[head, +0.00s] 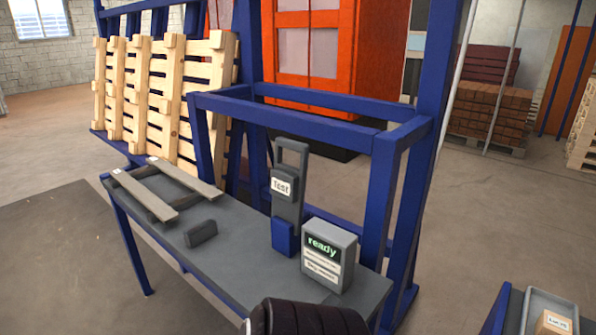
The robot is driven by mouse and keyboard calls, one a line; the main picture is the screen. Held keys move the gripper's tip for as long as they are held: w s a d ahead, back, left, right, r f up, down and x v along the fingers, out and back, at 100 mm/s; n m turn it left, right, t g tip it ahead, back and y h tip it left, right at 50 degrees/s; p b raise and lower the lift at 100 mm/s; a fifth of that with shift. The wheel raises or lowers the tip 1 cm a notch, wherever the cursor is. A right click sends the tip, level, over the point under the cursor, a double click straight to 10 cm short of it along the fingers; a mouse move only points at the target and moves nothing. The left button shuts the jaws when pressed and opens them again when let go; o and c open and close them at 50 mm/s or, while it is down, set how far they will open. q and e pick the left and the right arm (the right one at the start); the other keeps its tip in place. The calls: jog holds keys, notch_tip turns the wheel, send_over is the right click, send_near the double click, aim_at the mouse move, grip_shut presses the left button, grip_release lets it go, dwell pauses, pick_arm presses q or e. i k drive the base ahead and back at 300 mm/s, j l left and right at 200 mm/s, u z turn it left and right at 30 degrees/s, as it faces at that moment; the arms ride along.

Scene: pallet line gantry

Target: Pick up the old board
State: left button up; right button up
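Two worn grey-brown boards lie side by side at the left end of the dark grey bench (240,245). The nearer board (145,195) and the farther board (188,177) both rest on a low dark frame (152,217). Each has a small pale mark at its far end. I cannot tell which one is meant by the old board. Neither of my grippers shows in the head view. A black ribbed part of mine is at the bottom edge, apart from the boards.
On the bench stand a small dark block (201,233), a tester labelled "Test" (289,200) in a blue holder, and a grey box reading "ready" (329,255). A blue gantry frame (385,200) rises behind. A wooden pallet (165,90) leans behind the boards. A tray (537,310) is at lower right.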

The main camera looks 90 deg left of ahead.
aim_at(158, 207)
jog(key=k+u, duration=0.15)
jog(key=u, duration=1.8)
jog(key=l+u, duration=0.1)
jog(key=u, duration=0.35)
jog(key=l+u, duration=0.1)
jog(key=u, duration=0.35)
jog(key=l+u, duration=0.1)
jog(key=u, duration=0.35)
jog(key=l+u, duration=0.1)
jog(key=u, duration=0.4)
jog(key=i+u, duration=0.1)
jog(key=i, duration=0.1)
